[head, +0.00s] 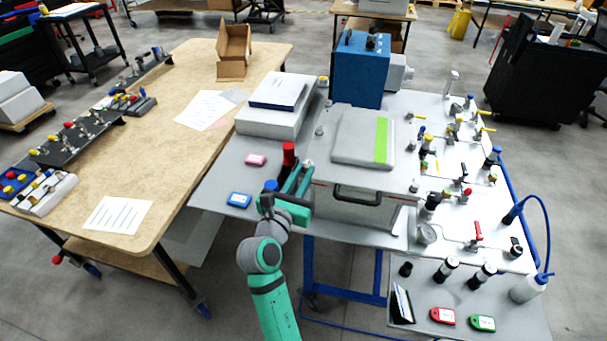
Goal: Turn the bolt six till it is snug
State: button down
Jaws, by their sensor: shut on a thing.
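My gripper (290,180) is at the left front corner of the large grey analyser box (350,213). A red cylinder with a dark band (289,152) stands upright at the jaws, and my gripper appears shut on it. It looks like the handle of a tool. Its lower end is hidden behind my gripper and arm. I cannot make out bolt six or any bolt number; the bolt may be hidden there. The box has a grey lid panel with a green stripe (383,140) and a black front handle (357,194).
A pink device (256,160) and a blue device (239,200) lie on the grey table left of my gripper. A white case (270,119) and a blue box (361,70) stand behind. Valves and fittings crowd the right side. A wooden bench (170,150) stands at left.

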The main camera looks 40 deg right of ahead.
jog(key=shift+w+d+m+g+y, duration=0.1)
jog(key=shift+w+m+g+y, duration=0.35)
jog(key=shift+m+g, duration=2.65)
jog(key=shift+w+a+m+g+y, duration=0.15)
jog(key=shift+w+m+g, duration=0.6)
jog(key=shift+m+g, duration=2.35)
jog(key=shift+w+d+m+g+y, duration=0.25)
jog(key=shift+w+m+g, duration=0.75)
jog(key=shift+g, duration=3.8)
jog(key=shift+s+a+m+g+y, duration=0.1)
jog(key=shift+s+m+g+y, duration=0.2)
jog(key=shift+m, duration=0.3)
jog(key=shift+s+y, duration=0.1)
jog(key=shift+y, duration=0.15)
jog(key=c, duration=1.7)
grip_release()
